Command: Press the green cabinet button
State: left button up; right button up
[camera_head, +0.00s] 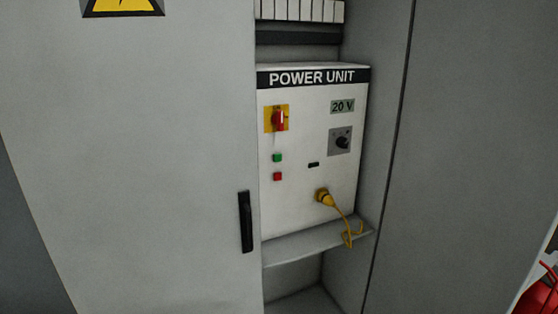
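The green button (277,158) is a small square on the white front of the power unit (312,190) inside the grey cabinet. It sits just above a red button (277,176) and below a red rotary switch (279,119) on a yellow plate. Nothing covers the green button. Neither of my grippers shows in the head view.
A grey cabinet door (150,150) with a black handle (246,222) stands left of the power unit. A yellow plug (323,197) with a cable sits low on the unit's front. A grey panel (470,150) is at right. Something red (540,297) shows at bottom right.

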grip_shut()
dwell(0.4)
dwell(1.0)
